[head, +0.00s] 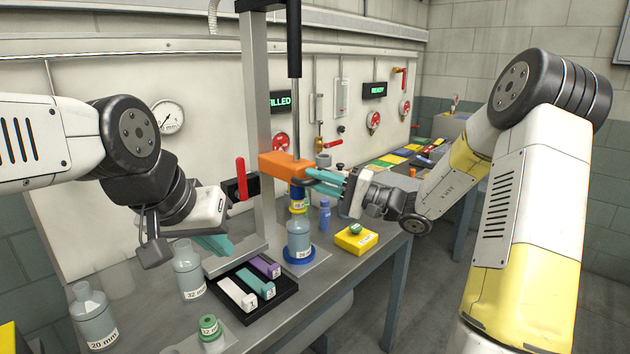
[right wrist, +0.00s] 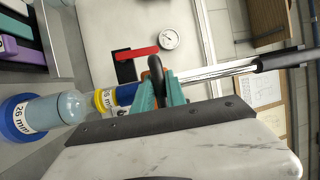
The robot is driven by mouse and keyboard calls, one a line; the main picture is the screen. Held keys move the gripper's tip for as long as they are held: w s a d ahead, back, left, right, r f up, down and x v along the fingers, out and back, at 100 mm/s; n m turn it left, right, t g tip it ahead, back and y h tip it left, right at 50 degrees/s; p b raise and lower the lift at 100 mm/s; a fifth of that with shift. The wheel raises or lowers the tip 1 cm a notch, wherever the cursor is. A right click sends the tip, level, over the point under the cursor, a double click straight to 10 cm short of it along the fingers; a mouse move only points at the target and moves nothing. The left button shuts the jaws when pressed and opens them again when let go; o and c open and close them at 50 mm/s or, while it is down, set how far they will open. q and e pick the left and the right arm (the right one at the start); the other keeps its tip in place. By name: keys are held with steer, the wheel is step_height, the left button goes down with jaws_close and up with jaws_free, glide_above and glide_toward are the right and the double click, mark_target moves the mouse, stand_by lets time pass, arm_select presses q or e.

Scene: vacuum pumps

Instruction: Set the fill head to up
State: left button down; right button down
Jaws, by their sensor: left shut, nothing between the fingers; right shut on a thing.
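The fill head (head: 284,166) is an orange block on the upright metal stand. Below it a blue and yellow nozzle (head: 298,194) sits at or just above the neck of a clear bottle (head: 298,236); I cannot tell whether they touch. My right gripper (head: 318,180) comes from the right, with its teal fingers shut on the fill head's black handle. The right wrist view shows the black loop of the handle (right wrist: 155,68) between the fingers, with the nozzle (right wrist: 116,96) beside them. My left gripper (head: 216,244) is shut and empty, left of the stand, above the bench.
The stand's post (head: 257,120) and a red lever (head: 241,180) are between my grippers. A black tray (head: 262,305) with white, teal and purple blocks lies in front. Bottles (head: 188,270) stand at left. A yellow block (head: 356,238) sits to the right.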

stand_by(0.8)
step_height(320, 180, up, 21)
steer(key=shift+f, duration=0.2)
stand_by(0.4)
steer(key=c, duration=1.4)
jaws_free()
steer(key=shift+r, duration=0.1)
steer(key=shift+o, duration=0.2)
steer(key=shift+f, duration=0.2)
steer(key=v, duration=0.7)
steer(key=shift+s+d, duration=0.2)
steer(key=shift+d, duration=0.15)
